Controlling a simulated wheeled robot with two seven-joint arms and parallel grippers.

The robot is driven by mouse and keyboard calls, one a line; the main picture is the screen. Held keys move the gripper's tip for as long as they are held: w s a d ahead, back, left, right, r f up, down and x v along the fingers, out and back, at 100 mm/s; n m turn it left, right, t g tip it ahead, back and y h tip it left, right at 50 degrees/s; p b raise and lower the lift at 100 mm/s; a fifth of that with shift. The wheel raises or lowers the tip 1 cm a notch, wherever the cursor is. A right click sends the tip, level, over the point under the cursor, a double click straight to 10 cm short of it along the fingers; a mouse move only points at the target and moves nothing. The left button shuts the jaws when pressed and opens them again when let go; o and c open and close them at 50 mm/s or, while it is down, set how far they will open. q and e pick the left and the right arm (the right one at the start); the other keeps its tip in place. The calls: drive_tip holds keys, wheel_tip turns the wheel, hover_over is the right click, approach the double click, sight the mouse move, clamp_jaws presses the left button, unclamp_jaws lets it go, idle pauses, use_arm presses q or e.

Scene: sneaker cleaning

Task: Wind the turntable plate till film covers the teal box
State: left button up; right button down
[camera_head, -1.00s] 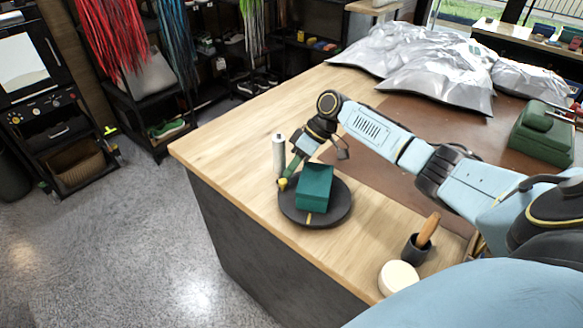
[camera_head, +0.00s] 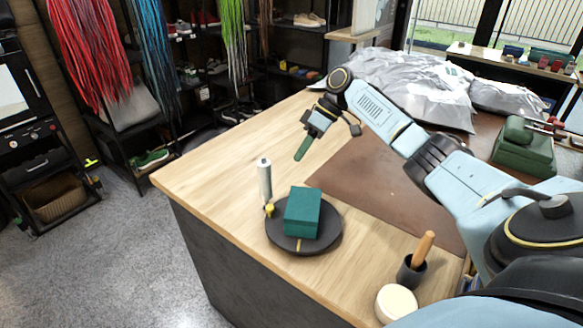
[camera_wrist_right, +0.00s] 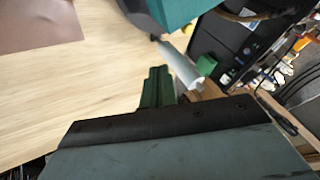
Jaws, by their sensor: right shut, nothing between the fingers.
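The teal box (camera_head: 302,213) sits on the dark round turntable plate (camera_head: 326,240) near the table's front left corner. A yellow mark shows on the plate's front edge and a yellow knob (camera_head: 269,210) at its left. A pale upright roll (camera_head: 264,182), perhaps the film, stands just behind the plate's left side. I see no film across the box's visible faces. My right gripper (camera_head: 303,150), with green fingers, is shut and empty above the table, behind the box and apart from it. The right wrist view also shows its fingers (camera_wrist_right: 157,87) and part of the teal box (camera_wrist_right: 180,10). My left gripper is not in view.
A cup with a wooden-handled tool (camera_head: 412,268) and a round cream-coloured piece (camera_head: 396,303) stand at the front right. A brown mat (camera_head: 385,190) covers the middle. Silvery bags (camera_head: 410,85) and a green case (camera_head: 524,150) lie farther back.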

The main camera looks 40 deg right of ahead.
drive_tip(key=m+t+h+p, duration=0.1)
drive_tip(key=m+h+p, duration=0.95)
drive_tip(key=m, duration=0.35)
approach(268, 196)
drive_tip(key=shift+y, duration=0.45)
drive_tip(key=f, duration=0.2)
drive_tip(key=d+f, duration=0.1)
drive_tip(key=f, duration=0.1)
drive_tip(key=d+f, duration=0.1)
drive_tip(key=f, duration=0.1)
drive_tip(key=shift+f, duration=0.3)
drive_tip(key=shift+w+a, duration=0.1)
drive_tip(key=shift+a, duration=0.1)
drive_tip(key=shift+s, duration=0.2)
drive_tip(key=shift+a, duration=0.1)
drive_tip(key=shift+n, duration=0.3)
